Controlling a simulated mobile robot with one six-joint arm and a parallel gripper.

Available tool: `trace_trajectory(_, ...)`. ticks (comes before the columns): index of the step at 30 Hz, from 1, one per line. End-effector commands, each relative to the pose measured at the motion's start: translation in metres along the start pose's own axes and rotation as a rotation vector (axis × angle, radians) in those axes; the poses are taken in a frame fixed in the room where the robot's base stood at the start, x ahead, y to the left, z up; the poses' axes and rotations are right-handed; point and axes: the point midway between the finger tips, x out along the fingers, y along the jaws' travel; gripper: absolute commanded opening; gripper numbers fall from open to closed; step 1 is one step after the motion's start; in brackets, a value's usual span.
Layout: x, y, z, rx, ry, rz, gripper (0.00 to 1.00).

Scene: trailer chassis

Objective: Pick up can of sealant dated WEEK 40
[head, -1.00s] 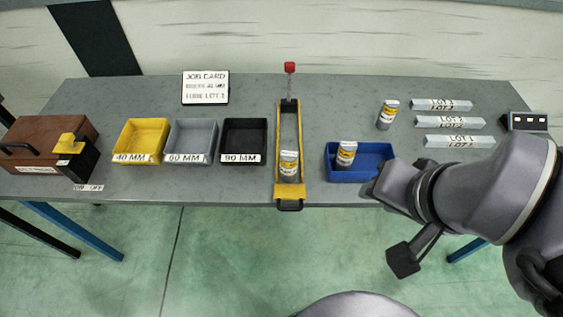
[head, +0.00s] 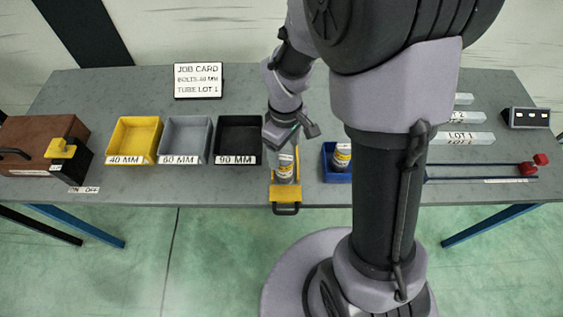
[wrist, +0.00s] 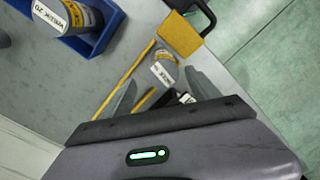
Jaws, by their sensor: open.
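A grey-and-yellow can (head: 285,166) stands in the front end of a yellow frame (head: 285,192); it also shows in the wrist view (wrist: 164,72), its white label too small to read. My gripper (head: 284,140) is over the frame, just above this can. In the wrist view its fingers (wrist: 160,95) are apart, with the can near their tips and nothing held. Another can (head: 342,157) is in the blue bin (head: 337,178); in the wrist view its label (wrist: 60,14) seems to read WEEK 20. The third can is hidden behind my arm.
Yellow (head: 134,138), grey (head: 186,138) and black (head: 239,138) bins stand left of the frame. A job card (head: 198,80) is behind them. Right are white lot blocks (head: 462,138) and a dark bar with red knobs (head: 528,168). A brown box (head: 40,148) is far left.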

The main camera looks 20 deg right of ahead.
Motion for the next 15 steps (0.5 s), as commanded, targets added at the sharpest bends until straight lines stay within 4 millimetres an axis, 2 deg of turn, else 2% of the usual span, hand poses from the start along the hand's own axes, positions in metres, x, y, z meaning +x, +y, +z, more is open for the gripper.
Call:
trace_trajectory(9,0.054,-0.005,0.004,0.001,-0.001,-0.001,0.7)
trace_trajectory(15,0.059,-0.005,0.004,0.001,0.001,0.0,0.7)
